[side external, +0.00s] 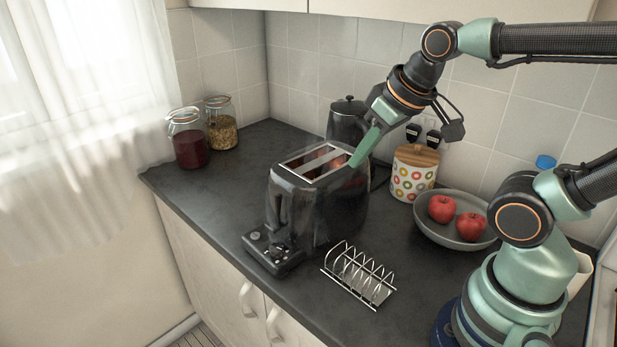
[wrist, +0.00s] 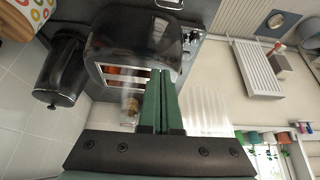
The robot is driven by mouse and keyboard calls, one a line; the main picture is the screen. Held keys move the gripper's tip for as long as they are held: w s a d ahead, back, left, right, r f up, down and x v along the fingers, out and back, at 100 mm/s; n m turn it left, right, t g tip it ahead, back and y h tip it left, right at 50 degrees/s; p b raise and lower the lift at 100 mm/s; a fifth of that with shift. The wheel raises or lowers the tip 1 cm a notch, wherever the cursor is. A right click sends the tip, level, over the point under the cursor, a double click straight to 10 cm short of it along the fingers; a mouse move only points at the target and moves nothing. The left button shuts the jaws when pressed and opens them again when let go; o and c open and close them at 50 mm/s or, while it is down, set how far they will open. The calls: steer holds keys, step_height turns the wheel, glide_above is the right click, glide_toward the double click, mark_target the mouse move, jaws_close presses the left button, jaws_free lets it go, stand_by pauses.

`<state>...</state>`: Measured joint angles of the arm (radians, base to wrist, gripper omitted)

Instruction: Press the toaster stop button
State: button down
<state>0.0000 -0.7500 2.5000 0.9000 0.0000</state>
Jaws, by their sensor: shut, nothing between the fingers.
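The black toaster (side external: 310,215) stands on the dark counter with its two top slots facing up. Its control panel (side external: 272,250) juts out low at the near-left end, with a knob and small buttons; I cannot tell which is the stop button. Reddish-brown shows inside the slots. My gripper (side external: 355,163) has its green fingers shut and empty, pointing down over the toaster's far-right end. I cannot tell whether they touch it. In the wrist view the toaster (wrist: 130,38) is beyond the fingertips, and the panel (wrist: 190,38) is to their upper right.
A wire toast rack (side external: 358,274) stands right of the panel. A bowl (side external: 430,231) of red apples, a dotted canister (side external: 412,180) and a black kettle (side external: 345,118) stand to the right and behind. Two glass jars (side external: 188,140) are at back left. Counter left of the toaster is clear.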

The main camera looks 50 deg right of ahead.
stand_by(0.4)
steer(key=g, duration=0.6)
glide_above(256, 235)
step_height(256, 235, down, 6)
steer(key=shift+f, duration=0.2)
step_height(256, 235, down, 14)
stand_by(0.6)
